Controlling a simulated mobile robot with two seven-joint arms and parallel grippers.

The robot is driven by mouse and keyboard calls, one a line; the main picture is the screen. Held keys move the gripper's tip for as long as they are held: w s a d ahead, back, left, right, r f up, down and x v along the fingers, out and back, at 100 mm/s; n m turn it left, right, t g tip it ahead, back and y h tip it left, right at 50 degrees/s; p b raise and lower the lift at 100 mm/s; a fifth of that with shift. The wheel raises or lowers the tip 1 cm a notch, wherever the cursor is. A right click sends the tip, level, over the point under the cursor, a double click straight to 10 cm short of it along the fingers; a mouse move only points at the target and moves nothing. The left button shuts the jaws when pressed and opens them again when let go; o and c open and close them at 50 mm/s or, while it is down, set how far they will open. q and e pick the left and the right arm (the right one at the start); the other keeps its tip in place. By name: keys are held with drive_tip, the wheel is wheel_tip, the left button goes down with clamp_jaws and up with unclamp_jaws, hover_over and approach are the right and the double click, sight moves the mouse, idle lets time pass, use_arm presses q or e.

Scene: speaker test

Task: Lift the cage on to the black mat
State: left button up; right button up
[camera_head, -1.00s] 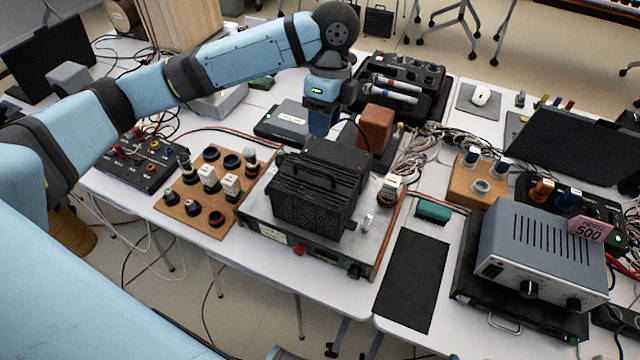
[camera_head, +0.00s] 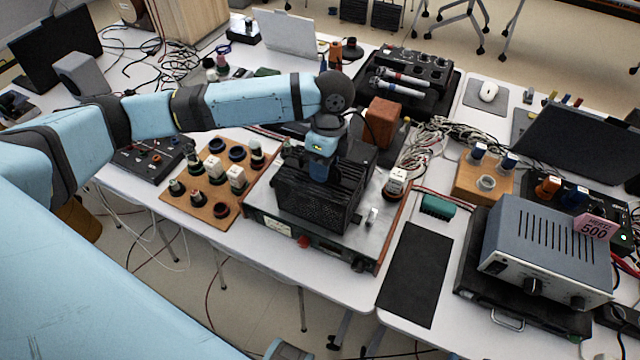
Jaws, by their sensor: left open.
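The cage (camera_head: 305,207) is a black perforated box with a handle on top. It stands on a flat grey instrument (camera_head: 265,222) in the middle of the tables. The black mat (camera_head: 415,280) lies flat and bare on the white table, to the right of the instrument. My left gripper (camera_head: 319,178) is open and points down at the cage's top, by the handle. The gripper and wrist hide part of the handle and top, and I cannot tell whether the fingers touch it or straddle it. My right gripper is not in view.
A brown board with knobs (camera_head: 208,180) stands left of the instrument. A grey-blue power unit (camera_head: 545,250) on a black case is right of the mat. A brown box (camera_head: 382,122) and cables are behind the cage.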

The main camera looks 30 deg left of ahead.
use_arm(q)
clamp_jaws()
drive_tip(key=shift+r, duration=0.15)
wheel_tip(320, 180, up, 20)
drive_tip(key=p, duration=0.1)
idle(0.6)
drive_tip(key=shift+p, duration=0.85)
